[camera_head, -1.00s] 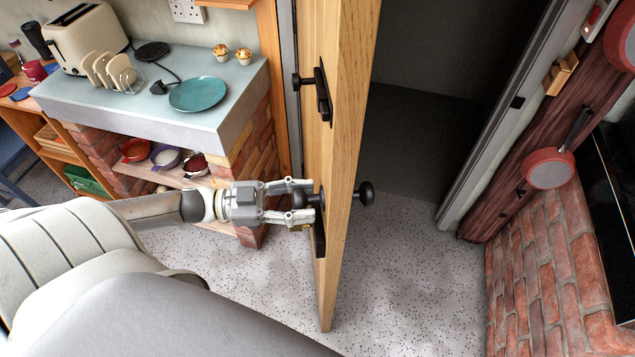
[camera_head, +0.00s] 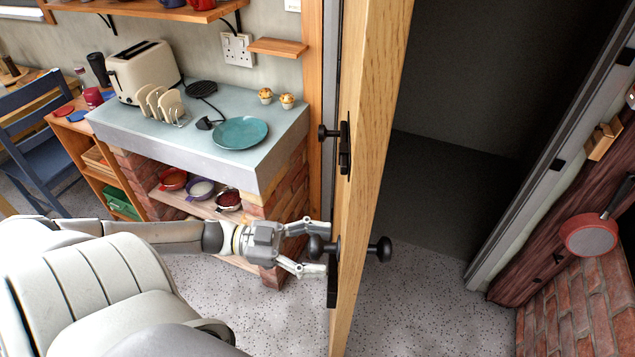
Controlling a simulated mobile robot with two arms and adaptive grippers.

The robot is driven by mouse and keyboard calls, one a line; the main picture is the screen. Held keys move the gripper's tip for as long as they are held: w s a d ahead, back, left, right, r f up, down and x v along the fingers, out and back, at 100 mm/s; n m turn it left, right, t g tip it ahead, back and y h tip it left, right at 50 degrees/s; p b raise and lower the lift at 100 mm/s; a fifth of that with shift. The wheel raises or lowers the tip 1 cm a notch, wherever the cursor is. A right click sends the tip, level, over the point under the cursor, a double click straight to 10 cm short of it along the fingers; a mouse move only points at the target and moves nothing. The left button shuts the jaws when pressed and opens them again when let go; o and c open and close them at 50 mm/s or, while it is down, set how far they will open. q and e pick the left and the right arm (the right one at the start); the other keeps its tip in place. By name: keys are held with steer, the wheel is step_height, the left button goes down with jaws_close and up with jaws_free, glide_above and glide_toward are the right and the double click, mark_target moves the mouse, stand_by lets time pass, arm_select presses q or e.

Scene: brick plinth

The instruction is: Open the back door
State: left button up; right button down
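The back door (camera_head: 372,130) is a light wooden door standing ajar, seen nearly edge-on, with a dark opening (camera_head: 455,110) to its right. It has a black round knob on each face; the near-side knob (camera_head: 317,247) is on the left and the far-side knob (camera_head: 382,249) is on the right. A black latch fitting (camera_head: 343,142) sits higher on the left face. My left gripper (camera_head: 318,248) has its fingers spread, one above and one below the left knob, apart from it as far as I can tell. My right gripper is not in view.
A brick plinth with a pale worktop (camera_head: 165,135) stands left of the door, bearing a toaster (camera_head: 145,75) and a teal plate (camera_head: 241,133). The door frame (camera_head: 545,150) and a hanging red pan (camera_head: 590,234) are on the right. Speckled floor (camera_head: 410,310) is clear around the door.

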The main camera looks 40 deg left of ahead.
arm_select(q)
steer(key=shift+a, duration=0.1)
steer(key=v, duration=1.2)
stand_by(0.5)
